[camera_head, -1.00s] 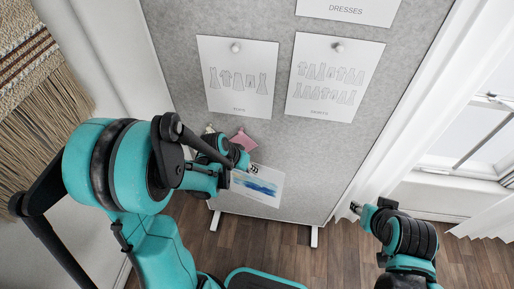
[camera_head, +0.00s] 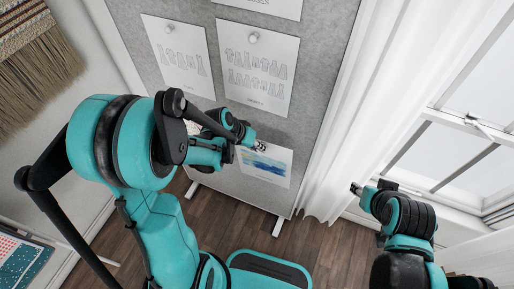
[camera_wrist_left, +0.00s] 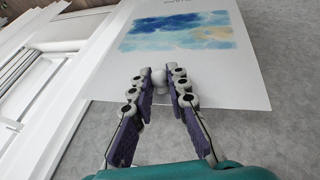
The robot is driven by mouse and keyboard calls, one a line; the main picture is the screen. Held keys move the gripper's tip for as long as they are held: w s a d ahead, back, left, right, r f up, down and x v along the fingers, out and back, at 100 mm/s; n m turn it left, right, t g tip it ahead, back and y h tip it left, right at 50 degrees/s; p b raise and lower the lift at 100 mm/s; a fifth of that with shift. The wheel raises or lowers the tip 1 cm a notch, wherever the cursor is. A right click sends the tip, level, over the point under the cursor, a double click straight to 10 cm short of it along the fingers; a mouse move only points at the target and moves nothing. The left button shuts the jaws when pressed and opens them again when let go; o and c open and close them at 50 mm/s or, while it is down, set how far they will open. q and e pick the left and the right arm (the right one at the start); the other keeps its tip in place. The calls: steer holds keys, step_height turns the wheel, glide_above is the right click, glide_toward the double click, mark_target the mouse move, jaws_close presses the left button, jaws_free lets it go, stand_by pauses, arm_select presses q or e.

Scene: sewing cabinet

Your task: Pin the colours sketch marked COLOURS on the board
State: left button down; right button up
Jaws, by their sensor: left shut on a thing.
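The colours sketch (camera_head: 268,168) is a white sheet with a blue and yellow watercolour patch. It is in front of the lower part of the grey board (camera_head: 306,125), below the pinned drawings. In the left wrist view the sketch (camera_wrist_left: 230,75) shows its painted patch and some blurred print. My left gripper (camera_head: 260,146) is at its upper edge. In the wrist view its fingertips (camera_wrist_left: 159,84) are closed around a white round pin head over the sheet. I cannot tell whether the sheet touches the board. My right gripper (camera_head: 356,188) is away from the board, its jaw state unclear.
Two garment sheets, one at left (camera_head: 178,58) and one at right (camera_head: 255,68), hang above on the board with white pins. A white curtain (camera_head: 370,90) and a window stand to the right. Wooden floor (camera_head: 225,225) lies below. A patterned mat (camera_head: 20,265) shows at lower left.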

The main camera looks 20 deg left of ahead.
arm_select(q)
steer(key=shift+w+d, duration=0.15)
steer(key=shift+w, duration=3.3)
arm_select(e)
steer(key=shift+a+f, duration=0.1)
steer(key=shift+a, duration=0.15)
arm_select(q)
steer(key=shift+w, duration=0.4)
arm_select(e)
steer(key=shift+s, duration=0.1)
arm_select(q)
steer(key=c, duration=1.4)
jaws_free()
steer(key=v, duration=1.2)
